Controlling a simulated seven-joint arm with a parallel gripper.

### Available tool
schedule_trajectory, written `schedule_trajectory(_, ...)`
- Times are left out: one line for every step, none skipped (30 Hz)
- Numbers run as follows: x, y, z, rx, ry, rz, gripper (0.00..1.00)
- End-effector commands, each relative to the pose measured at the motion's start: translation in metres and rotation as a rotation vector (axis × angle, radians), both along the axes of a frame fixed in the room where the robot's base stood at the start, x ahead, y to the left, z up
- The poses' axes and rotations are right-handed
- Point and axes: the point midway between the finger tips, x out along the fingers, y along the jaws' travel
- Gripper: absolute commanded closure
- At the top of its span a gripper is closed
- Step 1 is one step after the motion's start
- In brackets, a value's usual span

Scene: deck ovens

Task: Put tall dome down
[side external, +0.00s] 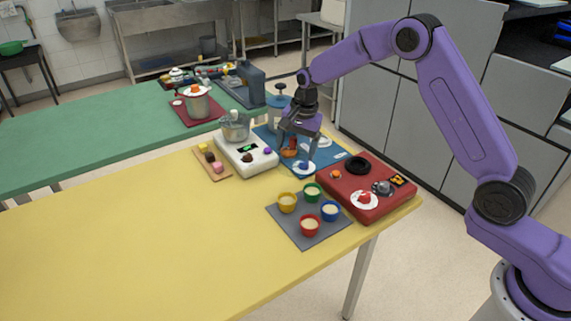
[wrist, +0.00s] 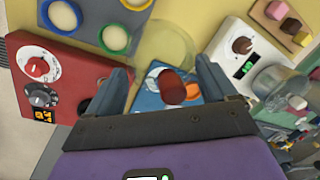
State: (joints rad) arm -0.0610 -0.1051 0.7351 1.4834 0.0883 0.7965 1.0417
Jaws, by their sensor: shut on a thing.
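My gripper (side external: 299,148) is over the blue mat (side external: 338,154), between the white scale and the red stove. In the wrist view, my gripper (wrist: 163,76) is shut on the tall dome (wrist: 163,42), a clear, faintly yellowish shell with a dark red knob (wrist: 172,88) between the fingers. In the side view the dome is too transparent to make out clearly. Under the gripper are white plates (side external: 303,169) and an orange item (side external: 289,153) on the mat. I cannot tell whether the dome's rim touches anything.
The red stove (side external: 372,205) stands at right, and a grey mat (side external: 284,222) with several coloured cups lies in front. The white scale (side external: 243,166) and a wooden board (side external: 207,165) are to the left. The yellow table (side external: 130,230) is clear at left.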

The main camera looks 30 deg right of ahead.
Motion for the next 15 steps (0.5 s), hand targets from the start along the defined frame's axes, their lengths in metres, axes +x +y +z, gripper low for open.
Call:
schedule_trajectory(0.006, 0.001, -0.010, -0.001, 0.004, 0.000, 0.59)
schedule_trajectory(0.009, 0.002, -0.015, -0.001, 0.004, 0.000, 0.59)
schedule_trajectory(0.014, 0.002, -0.020, -0.001, 0.003, 0.000, 0.59)
schedule_trajectory(0.017, 0.003, -0.024, 0.000, 0.004, 0.000, 0.59)
schedule_trajectory(0.021, 0.003, -0.028, -0.001, 0.003, 0.000, 0.59)
schedule_trajectory(0.025, 0.004, -0.032, -0.001, 0.002, 0.001, 0.59)
schedule_trajectory(0.027, 0.004, -0.036, -0.001, 0.003, 0.000, 0.59)
schedule_trajectory(0.029, 0.005, -0.038, 0.000, 0.001, 0.001, 0.59)
schedule_trajectory(0.032, 0.005, -0.041, -0.001, 0.002, 0.001, 0.59)
schedule_trajectory(0.034, 0.006, -0.042, -0.001, 0.001, 0.001, 0.59)
schedule_trajectory(0.035, 0.006, -0.044, 0.000, 0.000, 0.001, 0.59)
schedule_trajectory(0.036, 0.006, -0.045, 0.000, 0.001, 0.001, 0.59)
schedule_trajectory(0.036, 0.006, -0.046, -0.001, 0.001, 0.001, 0.59)
schedule_trajectory(0.037, 0.006, -0.046, 0.000, 0.000, 0.001, 0.59)
schedule_trajectory(0.038, 0.006, -0.047, 0.000, 0.000, 0.001, 0.59)
